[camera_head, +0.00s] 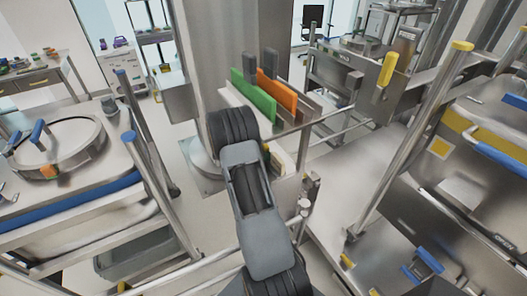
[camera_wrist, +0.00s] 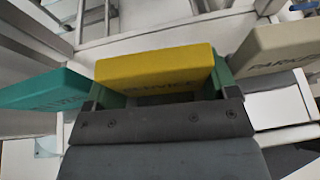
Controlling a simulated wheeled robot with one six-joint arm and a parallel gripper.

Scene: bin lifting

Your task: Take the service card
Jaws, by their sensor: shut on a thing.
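The service card (camera_wrist: 152,66) is a thick yellow slab with dark lettering that reads SERVICE, in the middle of the wrist view. My gripper (camera_wrist: 160,84) has one finger at each end of it and is shut on the card. The lower part of the card's face is hidden behind the gripper body. In the head view my own arm covers the gripper, and I cannot make out the service card there with certainty.
A teal card (camera_wrist: 45,88) stands close on the left and a beige card (camera_wrist: 275,50) close on the right. In the head view, green (camera_head: 253,96) and orange (camera_head: 277,96) cards stand in a rack by the column (camera_head: 218,45). Metal carts flank both sides.

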